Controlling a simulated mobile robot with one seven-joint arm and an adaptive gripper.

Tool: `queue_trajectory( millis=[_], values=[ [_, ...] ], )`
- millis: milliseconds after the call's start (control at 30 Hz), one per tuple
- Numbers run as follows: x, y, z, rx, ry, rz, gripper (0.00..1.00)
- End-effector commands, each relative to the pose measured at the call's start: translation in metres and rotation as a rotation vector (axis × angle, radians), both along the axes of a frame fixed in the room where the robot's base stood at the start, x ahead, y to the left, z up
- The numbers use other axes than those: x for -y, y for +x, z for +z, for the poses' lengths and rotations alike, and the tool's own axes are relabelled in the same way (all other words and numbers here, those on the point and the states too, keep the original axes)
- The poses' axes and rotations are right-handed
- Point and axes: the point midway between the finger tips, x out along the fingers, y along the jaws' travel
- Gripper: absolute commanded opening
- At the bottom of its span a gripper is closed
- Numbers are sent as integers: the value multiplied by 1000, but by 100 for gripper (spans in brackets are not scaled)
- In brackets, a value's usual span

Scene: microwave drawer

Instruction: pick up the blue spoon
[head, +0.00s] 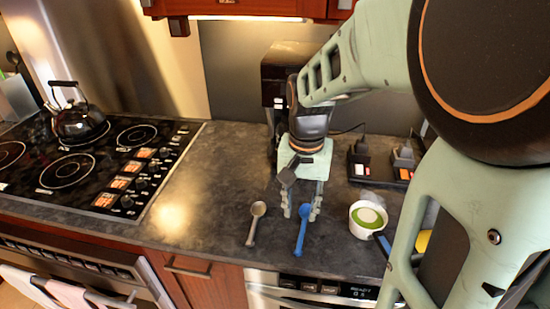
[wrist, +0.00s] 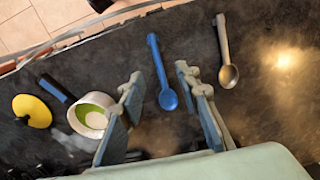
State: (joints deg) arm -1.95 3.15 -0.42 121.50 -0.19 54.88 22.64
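The blue spoon (head: 302,230) lies on the dark countertop near its front edge. In the wrist view the blue spoon (wrist: 160,70) shows between the finger lines, its bowl toward my gripper and its handle pointing away. My gripper (head: 300,212) points down over the counter, with one finger on each side of the spoon's bowl in the head view. In the wrist view my gripper (wrist: 157,85) has its fingers well apart, with nothing between them held. I cannot tell the exact height of the fingertips above the counter.
A grey spoon (head: 254,222) lies to the left of the blue one. A white pot (head: 360,228) with green contents stands to the right, its dark handle toward the front edge. A yellow round object (wrist: 32,110) lies beyond it. The stove (head: 90,165) with a kettle (head: 79,122) is at left.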

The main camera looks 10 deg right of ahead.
Motion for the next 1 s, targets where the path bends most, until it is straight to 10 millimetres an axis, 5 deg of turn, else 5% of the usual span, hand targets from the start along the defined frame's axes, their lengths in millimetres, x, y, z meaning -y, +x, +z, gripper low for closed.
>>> queue_trajectory(
  millis=[300,1000],
  values=[
    [0,-4,-47,-14,3,-19,30],
    [9,3,-109,-10,3,-16,30]
  ],
)
